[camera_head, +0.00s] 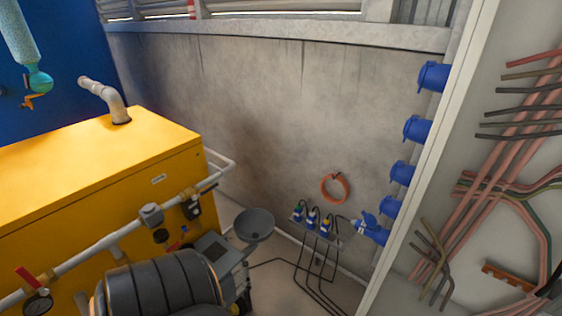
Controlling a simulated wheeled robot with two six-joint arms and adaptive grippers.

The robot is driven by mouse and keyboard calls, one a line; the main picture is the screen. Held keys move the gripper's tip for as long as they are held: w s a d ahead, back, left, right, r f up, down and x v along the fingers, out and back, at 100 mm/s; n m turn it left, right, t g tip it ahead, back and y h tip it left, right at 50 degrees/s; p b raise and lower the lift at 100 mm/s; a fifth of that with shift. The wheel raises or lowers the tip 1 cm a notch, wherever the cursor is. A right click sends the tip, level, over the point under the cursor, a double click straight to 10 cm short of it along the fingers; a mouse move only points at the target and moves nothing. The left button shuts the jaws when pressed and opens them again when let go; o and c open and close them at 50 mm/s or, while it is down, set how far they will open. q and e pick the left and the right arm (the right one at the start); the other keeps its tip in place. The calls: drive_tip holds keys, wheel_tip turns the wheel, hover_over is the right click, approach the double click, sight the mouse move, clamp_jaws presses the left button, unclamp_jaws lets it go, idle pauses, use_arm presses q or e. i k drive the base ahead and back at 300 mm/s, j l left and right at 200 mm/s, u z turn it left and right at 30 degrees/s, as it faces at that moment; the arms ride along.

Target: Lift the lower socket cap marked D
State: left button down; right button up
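Several blue capped sockets run in a slanting line down the right end of the grey wall. From the top they are the top socket (433,77), the second socket (416,129), the third socket (401,173) and a small lower socket (389,207). At the bottom is a blue and white connector (372,231), with a blue flap-like part raised above it. The letter markings are too small to read, so I cannot tell which cap is marked D. Neither of my grippers is in view.
Blue-and-white plugs (312,220) with hanging black cables sit low on the wall, below an orange cable coil (334,187). A yellow tank housing (100,190) and a dark ribbed motor (160,287) fill the left. A cable panel (500,180) stands at right.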

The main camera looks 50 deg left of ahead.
sight(384, 201)
drive_tip(key=u, duration=0.8)
